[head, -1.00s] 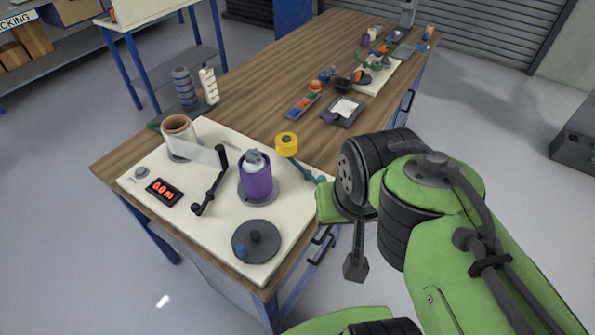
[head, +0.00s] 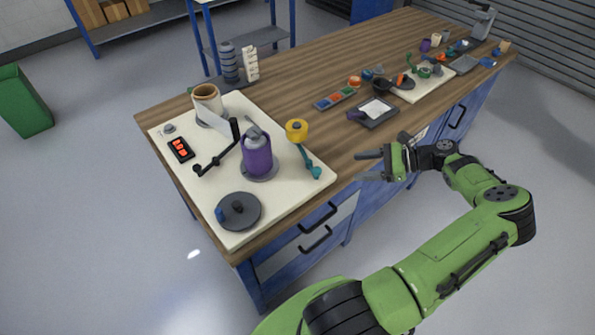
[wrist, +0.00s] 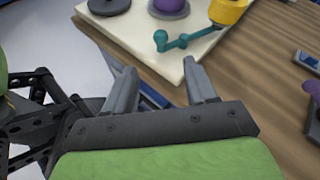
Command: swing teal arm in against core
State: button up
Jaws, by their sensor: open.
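The teal arm (head: 309,161) is on the cream board, with a yellow roller (head: 296,130) at its far end and a round teal knob at its near end. The yellow roller stands apart from the purple core (head: 257,157), to its right. In the wrist view the teal arm (wrist: 185,40) lies beyond my fingertips, with the yellow roller (wrist: 228,10) at the top and the core (wrist: 170,7) partly cut off. My gripper (head: 370,165) is open and empty, to the right of the board near the table's front edge; its fingers (wrist: 160,75) point toward the teal arm.
The cream board (head: 290,193) also carries a white film roll (head: 207,101), a black crank (head: 217,160), a red-lit display (head: 180,149) and a dark disc (head: 238,211). A grey tray (head: 376,111) and small parts stand farther right. Bare wood lies between board and tray.

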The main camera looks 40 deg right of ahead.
jog(key=b+x, duration=0.2)
jog(key=x, duration=1.4)
jog(key=shift+d, duration=0.1)
grip_shut()
